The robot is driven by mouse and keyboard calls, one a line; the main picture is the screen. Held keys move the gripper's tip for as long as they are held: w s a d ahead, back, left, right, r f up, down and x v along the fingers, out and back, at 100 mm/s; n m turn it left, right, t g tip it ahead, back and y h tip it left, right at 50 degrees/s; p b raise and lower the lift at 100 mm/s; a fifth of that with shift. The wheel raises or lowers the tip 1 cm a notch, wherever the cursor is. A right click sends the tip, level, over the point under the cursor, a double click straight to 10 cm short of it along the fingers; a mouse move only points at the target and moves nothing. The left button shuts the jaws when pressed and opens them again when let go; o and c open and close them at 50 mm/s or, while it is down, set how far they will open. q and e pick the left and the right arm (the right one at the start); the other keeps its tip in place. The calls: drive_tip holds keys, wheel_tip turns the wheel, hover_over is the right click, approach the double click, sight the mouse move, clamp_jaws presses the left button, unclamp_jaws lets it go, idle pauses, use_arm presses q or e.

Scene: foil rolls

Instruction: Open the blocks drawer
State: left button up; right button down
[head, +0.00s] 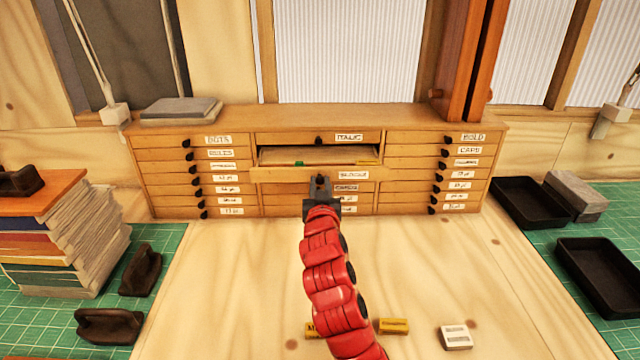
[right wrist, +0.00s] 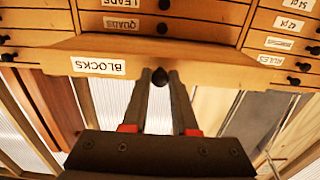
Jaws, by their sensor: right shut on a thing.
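The blocks drawer (head: 285,175), labelled BLOCKS, is in the middle column of the wooden cabinet (head: 400,114). It stands partly pulled out, and its pale inside shows behind the front. My right gripper (head: 319,182) is at the middle of the drawer front. In the right wrist view, which is upside down, its two fingers (right wrist: 160,78) are shut on the dark round knob (right wrist: 158,76) of the drawer front (right wrist: 215,68). My left gripper is in neither view.
The other drawers look shut. Small green and yellow pieces lie in the open drawer. Yellow boxes (head: 394,326) and a white block (head: 456,337) lie on the wooden board (head: 230,290). Books (head: 60,240) stand at left, black trays (head: 605,275) at right.

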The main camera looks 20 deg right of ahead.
drive_tip(key=c, duration=0.7)
unclamp_jaws()
drive_tip(key=shift+s, duration=0.1)
drive_tip(key=shift+s+a+f, duration=0.1)
drive_tip(key=shift+s+a, duration=0.05)
drive_tip(key=shift+s, duration=0.15)
drive_tip(key=p+v, duration=0.7)
drive_tip(key=v, duration=0.9)
drive_tip(key=shift+s, duration=0.3)
